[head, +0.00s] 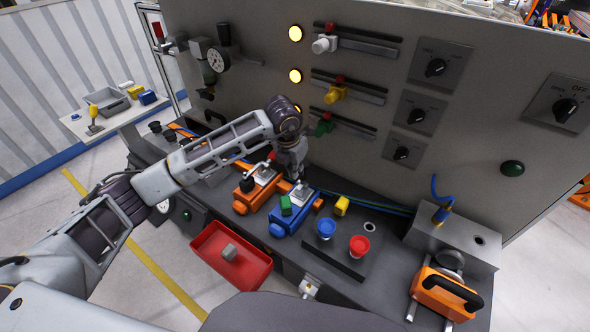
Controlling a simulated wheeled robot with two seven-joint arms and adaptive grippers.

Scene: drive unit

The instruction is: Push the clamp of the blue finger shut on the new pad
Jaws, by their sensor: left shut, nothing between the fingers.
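The blue finger (285,228) is a blue block on the dark bench, just right of the orange finger (243,203). A green pad (286,206) sits on it. Its metal clamp (303,194) is at the upper end, partly behind my gripper; I cannot tell how far it is closed. My left gripper (298,178) is shut and empty, pointing down at the clamp; I cannot tell if they touch. My right gripper is not in view.
The grey panel (450,130) rises behind.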

